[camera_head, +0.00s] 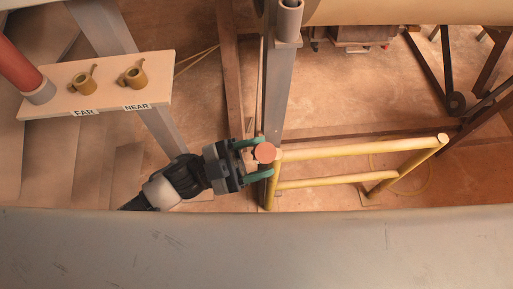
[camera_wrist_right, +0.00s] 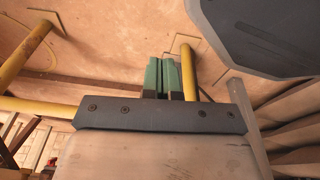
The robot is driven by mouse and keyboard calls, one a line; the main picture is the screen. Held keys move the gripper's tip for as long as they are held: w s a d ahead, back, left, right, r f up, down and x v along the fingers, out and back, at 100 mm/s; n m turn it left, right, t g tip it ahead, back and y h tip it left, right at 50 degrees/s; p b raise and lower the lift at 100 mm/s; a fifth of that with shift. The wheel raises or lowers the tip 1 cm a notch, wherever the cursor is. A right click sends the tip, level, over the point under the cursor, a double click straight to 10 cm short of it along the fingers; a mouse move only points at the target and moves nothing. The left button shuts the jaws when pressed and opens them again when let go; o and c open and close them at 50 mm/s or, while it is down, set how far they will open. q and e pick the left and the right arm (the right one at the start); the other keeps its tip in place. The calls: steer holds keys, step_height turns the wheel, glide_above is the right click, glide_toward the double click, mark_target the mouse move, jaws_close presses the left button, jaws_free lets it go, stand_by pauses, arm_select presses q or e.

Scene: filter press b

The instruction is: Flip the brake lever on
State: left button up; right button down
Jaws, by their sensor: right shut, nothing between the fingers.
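A round red-orange knob (camera_head: 265,152), seen from above, is probably the end of the brake lever; its shaft is hidden, so how it is set cannot be told. My left gripper (camera_head: 262,158) comes in from the left with its green fingers spread. The knob appears between the fingertips, close to the upper one, with a gap to the lower one; contact cannot be told. My right gripper (camera_wrist_right: 163,78) shows only in the right wrist view. Its green fingers are together and empty, and the knob is not seen there.
A yellow railing (camera_head: 360,148) stands directly right of the knob; a yellow post (camera_wrist_right: 188,72) shows near my right fingers. A grey upright (camera_head: 278,95) rises behind. A board (camera_head: 55,105) labelled FAR and NEAR carries two brass fittings at left. A wide grey surface (camera_head: 330,250) spans the front.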

arm_select(q)
steer(key=shift+o, duration=0.9)
steer(key=shift+s, duration=0.1)
arm_select(e)
steer(key=shift+s, duration=0.1)
arm_select(q)
steer(key=shift+a+f, duration=0.1)
steer(key=shift+a, duration=0.1)
steer(key=b+v, duration=0.1)
steer(key=v, duration=0.9)
steer(key=shift+a, duration=0.2)
arm_select(e)
steer(key=w+r, duration=0.3)
steer(key=shift+a+r, duration=0.2)
steer(key=shift+r, duration=0.1)
